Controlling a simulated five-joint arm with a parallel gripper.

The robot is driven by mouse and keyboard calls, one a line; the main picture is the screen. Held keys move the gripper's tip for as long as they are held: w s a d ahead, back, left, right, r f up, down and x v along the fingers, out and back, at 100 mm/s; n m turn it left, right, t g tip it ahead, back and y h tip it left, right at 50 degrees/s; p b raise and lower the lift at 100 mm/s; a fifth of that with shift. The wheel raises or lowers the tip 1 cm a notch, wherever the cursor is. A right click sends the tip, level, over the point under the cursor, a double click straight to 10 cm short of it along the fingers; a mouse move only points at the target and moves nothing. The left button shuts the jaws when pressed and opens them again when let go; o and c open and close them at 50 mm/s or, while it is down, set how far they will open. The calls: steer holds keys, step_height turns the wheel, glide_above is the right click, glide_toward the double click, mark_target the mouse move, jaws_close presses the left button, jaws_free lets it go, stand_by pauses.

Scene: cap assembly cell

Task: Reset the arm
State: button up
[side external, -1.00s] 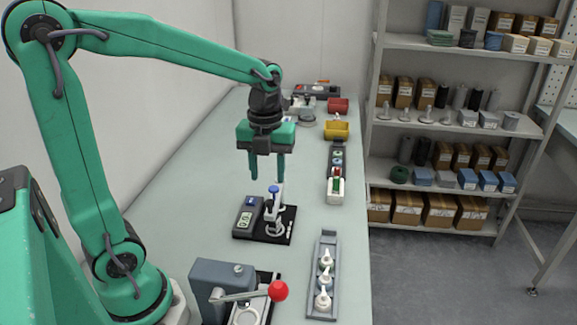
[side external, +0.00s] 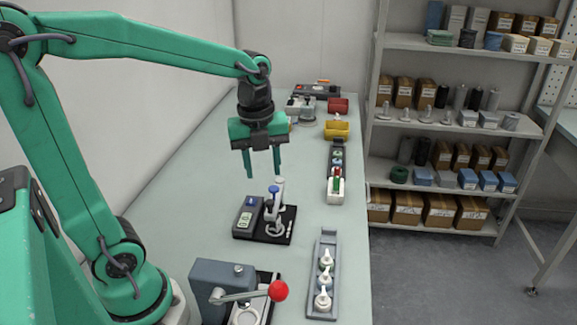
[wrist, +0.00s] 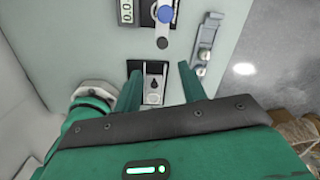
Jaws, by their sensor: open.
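My gripper (side external: 263,176) hangs above the bench in the side external view, left of and above a small device with a blue-topped part (side external: 273,202) and a black base. Its two green fingers point down, are spread apart and hold nothing. In the wrist view my gripper (wrist: 158,78) also shows its two fingers apart, with a dark-framed fixture (wrist: 153,82) on the bench beyond and between them.
On the bench (side external: 200,205), a grey press with a red ball handle (side external: 278,291) stands in front. A grey tray (side external: 314,305) holds several white nozzle caps. A yellow bin (side external: 336,130) and red bin (side external: 338,105) sit farther back. Shelving (side external: 440,132) stands right.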

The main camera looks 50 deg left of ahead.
steer(key=s+d+r+n+t, duration=0.2)
steer(key=s+n, duration=0.6)
steer(key=n, duration=1.5)
steer(key=shift+s+d+r+t, duration=0.2)
steer(key=shift+s+d+t, duration=0.2)
steer(key=shift+t, duration=1)
steer(key=shift+c, duration=0.2)
